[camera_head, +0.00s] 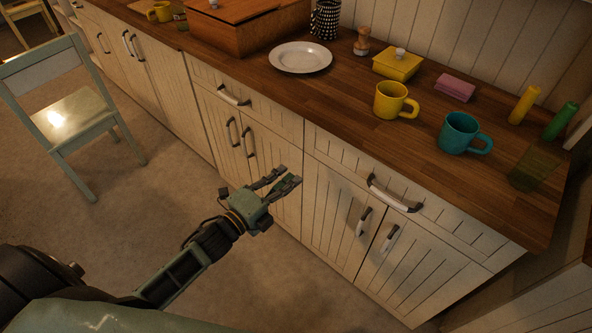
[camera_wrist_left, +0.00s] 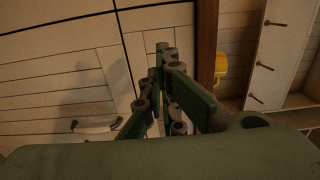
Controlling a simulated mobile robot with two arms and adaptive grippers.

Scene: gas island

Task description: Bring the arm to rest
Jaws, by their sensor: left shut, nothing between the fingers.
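My left arm comes in from the lower left in the head view. My left gripper (camera_head: 286,178) is in front of the white cabinet doors, below the counter's edge and apart from the counter top. Its fingers are shut with nothing between them. In the left wrist view the gripper (camera_wrist_left: 165,60) shows against the white cabinet front, with its fingers close together. My right gripper does not show in either view.
A wooden counter (camera_head: 345,95) holds a white plate (camera_head: 300,57), a yellow mug (camera_head: 394,101), a teal mug (camera_head: 462,133) and a glass (camera_head: 533,168). Handles (camera_head: 394,193) stick out from the cabinets. A pale chair (camera_head: 75,115) stands at left; open floor (camera_head: 150,215) lies between.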

